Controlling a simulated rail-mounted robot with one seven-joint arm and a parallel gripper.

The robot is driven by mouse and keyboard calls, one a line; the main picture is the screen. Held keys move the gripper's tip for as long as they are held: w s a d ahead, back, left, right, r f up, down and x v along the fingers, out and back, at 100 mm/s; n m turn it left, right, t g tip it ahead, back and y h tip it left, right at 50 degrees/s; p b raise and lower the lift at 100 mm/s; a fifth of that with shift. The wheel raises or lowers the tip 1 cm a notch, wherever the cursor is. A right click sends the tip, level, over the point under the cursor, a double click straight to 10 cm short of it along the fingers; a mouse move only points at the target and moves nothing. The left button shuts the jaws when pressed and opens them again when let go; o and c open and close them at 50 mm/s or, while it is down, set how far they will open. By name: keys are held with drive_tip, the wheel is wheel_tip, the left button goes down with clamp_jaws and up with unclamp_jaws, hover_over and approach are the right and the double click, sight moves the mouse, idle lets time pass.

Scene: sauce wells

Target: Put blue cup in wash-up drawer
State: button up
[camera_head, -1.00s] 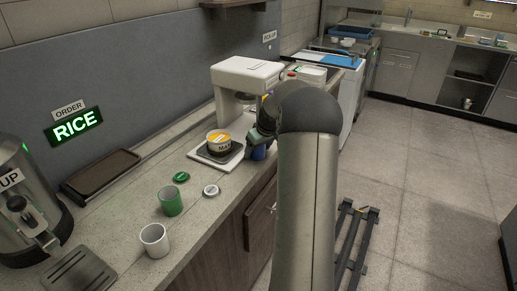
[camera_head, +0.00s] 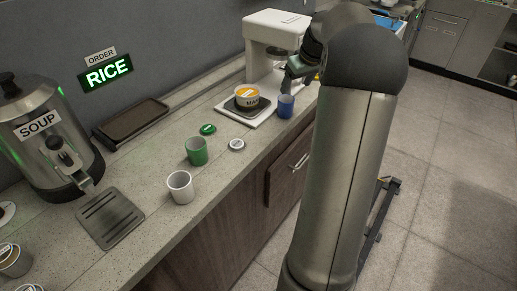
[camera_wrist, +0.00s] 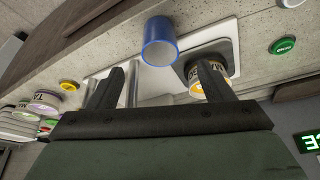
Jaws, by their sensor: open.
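The blue cup (camera_head: 286,106) stands upright at the front right edge of the white dispenser's base, beside the labelled bowl (camera_head: 247,96). My gripper (camera_head: 287,82) is just above and behind the cup in the head view. In the wrist view the cup (camera_wrist: 160,42) is beyond the open fingertips (camera_wrist: 162,80), roughly centred between them, with nothing held. A wooden drawer front (camera_head: 285,180) with a metal handle is below the counter edge; no wash-up label shows, and it looks shut. My arm hides the counter to the right.
A green cup (camera_head: 197,151), a white cup (camera_head: 180,187), a green lid (camera_head: 208,128) and a white lid (camera_head: 236,145) are on the counter. The white dispenser (camera_head: 277,38) rises behind the gripper. The soup urn (camera_head: 45,140) is at left. Bare counter lies along the front edge.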

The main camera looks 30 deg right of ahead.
drive_tip(key=s+a+f+g, duration=0.1)
drive_tip(key=s+a, duration=0.2)
drive_tip(key=a, duration=0.7)
drive_tip(key=s+a+g, duration=0.1)
drive_tip(key=s+a, duration=0.2)
drive_tip(key=a, duration=0.7)
drive_tip(key=s+a+f+g, duration=0.1)
drive_tip(key=s+a+f, duration=0.3)
drive_tip(key=s+a, duration=0.4)
drive_tip(key=s+a+f+g, duration=0.1)
drive_tip(key=s+a+f, duration=0.3)
drive_tip(key=s, duration=0.9)
drive_tip(key=a, duration=0.3)
drive_tip(key=shift+s+a, duration=0.15)
drive_tip(key=shift+a, duration=0.2)
